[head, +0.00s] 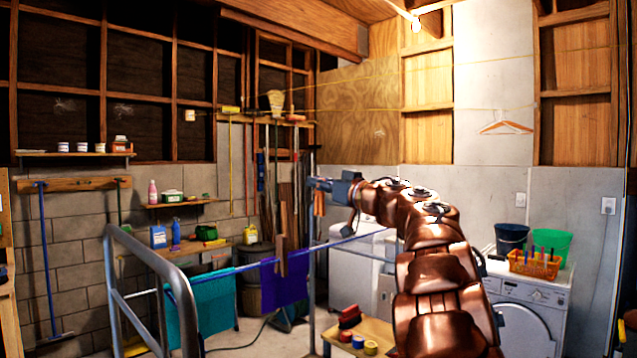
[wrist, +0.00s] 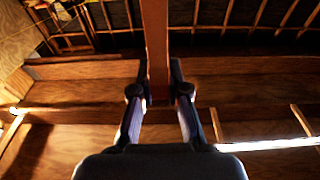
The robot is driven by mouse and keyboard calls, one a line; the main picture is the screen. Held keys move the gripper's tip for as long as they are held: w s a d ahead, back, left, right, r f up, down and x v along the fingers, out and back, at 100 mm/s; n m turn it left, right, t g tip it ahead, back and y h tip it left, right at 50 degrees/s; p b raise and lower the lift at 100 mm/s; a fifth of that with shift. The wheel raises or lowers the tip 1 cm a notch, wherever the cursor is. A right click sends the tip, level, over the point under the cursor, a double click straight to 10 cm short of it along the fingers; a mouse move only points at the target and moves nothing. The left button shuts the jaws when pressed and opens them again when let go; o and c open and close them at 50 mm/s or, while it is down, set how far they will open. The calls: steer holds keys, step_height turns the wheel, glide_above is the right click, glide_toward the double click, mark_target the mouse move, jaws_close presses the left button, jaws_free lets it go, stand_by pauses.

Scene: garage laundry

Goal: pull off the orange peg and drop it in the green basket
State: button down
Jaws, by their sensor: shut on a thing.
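My gripper (head: 320,184) is raised above the drying rack, pointing left, and is shut on the orange peg (head: 318,203). The peg hangs below the fingers in the head view, apart from the cloths. In the wrist view the peg (wrist: 157,45) stands upright between my two fingertips (wrist: 160,92). A green tub-like basket (head: 553,246) stands on the washing machine at the right, behind an orange basket (head: 534,266) of coloured pegs. Its inside is mostly hidden.
A purple cloth (head: 285,283) with a brown peg (head: 281,256) and a teal cloth (head: 214,303) hang on the rack (head: 180,285). A dark bucket (head: 511,238) stands left of the green basket. A low wooden bench (head: 372,332) holds brushes and tape rolls.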

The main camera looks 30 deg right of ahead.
steer(key=shift+r+p, duration=1.1)
steer(key=shift+p, duration=0.4)
steer(key=shift+r, duration=0.1)
steer(key=shift+r, duration=0.8)
